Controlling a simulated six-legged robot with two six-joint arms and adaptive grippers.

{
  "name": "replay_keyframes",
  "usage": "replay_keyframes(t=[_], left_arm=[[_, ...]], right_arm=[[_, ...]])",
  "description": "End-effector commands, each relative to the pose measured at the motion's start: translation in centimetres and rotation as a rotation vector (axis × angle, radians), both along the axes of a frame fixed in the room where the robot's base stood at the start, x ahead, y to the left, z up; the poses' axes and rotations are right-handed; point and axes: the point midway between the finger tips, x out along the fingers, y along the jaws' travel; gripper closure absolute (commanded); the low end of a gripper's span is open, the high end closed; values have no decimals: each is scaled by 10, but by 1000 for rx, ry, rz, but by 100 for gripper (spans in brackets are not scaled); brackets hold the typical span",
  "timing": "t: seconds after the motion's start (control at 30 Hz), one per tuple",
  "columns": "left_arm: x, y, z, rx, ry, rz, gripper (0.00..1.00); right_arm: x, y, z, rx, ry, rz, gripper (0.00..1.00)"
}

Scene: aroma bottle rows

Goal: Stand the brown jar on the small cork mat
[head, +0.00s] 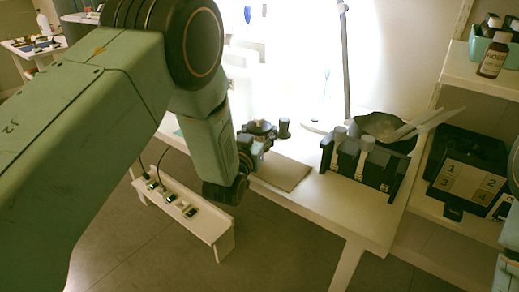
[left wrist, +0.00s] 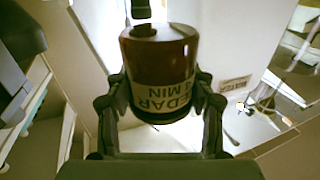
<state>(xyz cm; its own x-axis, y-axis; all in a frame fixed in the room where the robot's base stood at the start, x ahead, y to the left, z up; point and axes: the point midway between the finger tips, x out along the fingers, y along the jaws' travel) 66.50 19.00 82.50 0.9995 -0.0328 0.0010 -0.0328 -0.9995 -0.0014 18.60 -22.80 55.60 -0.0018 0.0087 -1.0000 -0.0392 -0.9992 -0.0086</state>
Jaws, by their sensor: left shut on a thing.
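The brown jar (left wrist: 158,75) is between the two fingers of my left gripper (left wrist: 160,88) in the left wrist view. Its pale label shows upside down, with "CEDAR" and "MIN" readable. In the head view my left gripper (head: 257,138) is over the white table, partly hidden by my own wrist, and the jar cannot be made out clearly there. A flat tan mat (head: 286,174), possibly the cork mat, lies at the table's front edge, just right of and below the gripper. My right gripper is not in view.
A dark rack (head: 361,169) with pale-topped bottles stands on the table right of the mat, before a dark bowl (head: 385,129). Another brown bottle (head: 492,60) stands on the right shelf. A low white bench (head: 190,209) with small items is below left.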

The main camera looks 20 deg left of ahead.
Motion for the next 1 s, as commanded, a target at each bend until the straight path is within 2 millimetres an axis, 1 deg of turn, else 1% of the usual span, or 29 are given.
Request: replay_keyframes(t=[0.13,0.3,0.33,0.57,0.73,0.77,1.0], left_arm=[[0,1,-11,-1,-2,1,87],[0,1,-36,-1,-1,1,87],[0,1,-38,-1,-1,1,87],[0,1,-37,-1,-2,0,87],[0,1,-41,-1,-2,0,87],[0,1,-42,-1,0,0,44],[0,1,-41,-1,0,0,24]], right_arm=[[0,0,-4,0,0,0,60],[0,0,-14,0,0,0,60],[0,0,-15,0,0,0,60],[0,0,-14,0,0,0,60],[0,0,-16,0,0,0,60],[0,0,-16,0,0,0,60],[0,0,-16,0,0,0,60]])
